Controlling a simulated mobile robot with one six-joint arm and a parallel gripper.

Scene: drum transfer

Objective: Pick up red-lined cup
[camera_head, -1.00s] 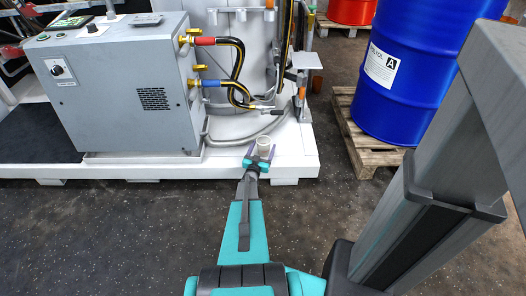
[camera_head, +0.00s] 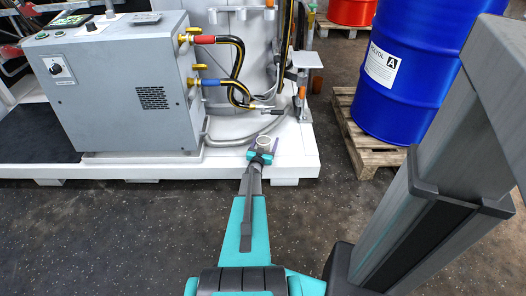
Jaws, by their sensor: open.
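A small whitish cup (camera_head: 264,141) shows its round rim at the front edge of the white platform. No red lining can be made out at this size. My gripper (camera_head: 264,148) is at the cup, with its fingers apart, one on each side of it. The teal gripper body hides the lower part of the cup. I cannot tell whether the fingers touch it.
A grey control cabinet (camera_head: 115,90) with hoses stands to the left on the white platform (camera_head: 297,165). A blue drum (camera_head: 405,75) stands on a wooden pallet (camera_head: 372,150) at right. The dark floor (camera_head: 110,235) at front left is clear.

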